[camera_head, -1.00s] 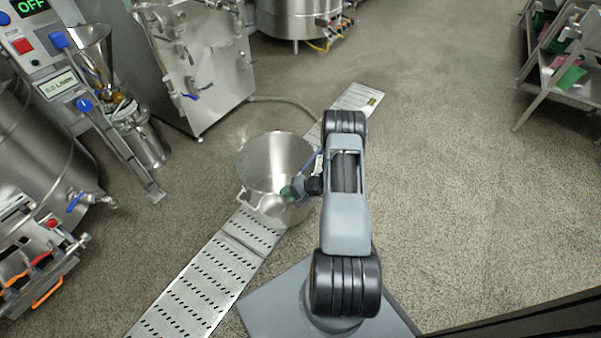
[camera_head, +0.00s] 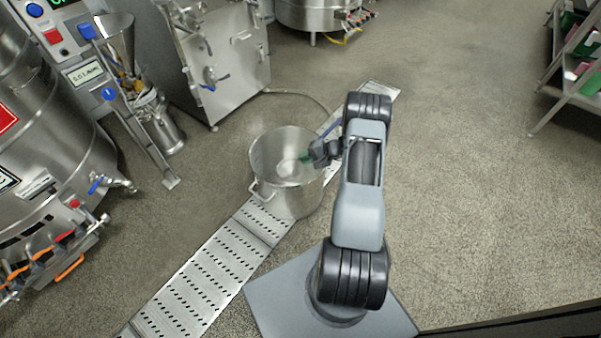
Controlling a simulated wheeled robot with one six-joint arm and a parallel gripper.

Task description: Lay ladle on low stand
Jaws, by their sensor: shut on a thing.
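My gripper (camera_head: 311,156) is over the right side of the steel pot (camera_head: 300,198), near its rim. It is shut on the ladle's green handle (camera_head: 303,157), of which only a little shows. A pale, round shape left of the handle, against the inside of the pot, looks like the ladle's bowl. I cannot tell whether the ladle is inside the pot or above its opening. I cannot pick out a low stand in this view.
The pot stands on a perforated floor drain strip (camera_head: 205,277). Steel machines with valves and hoses fill the left side. A steel cabinet (camera_head: 222,62) stands behind the pot. A shelf rack (camera_head: 566,88) is at the far right. The floor right of my arm is clear.

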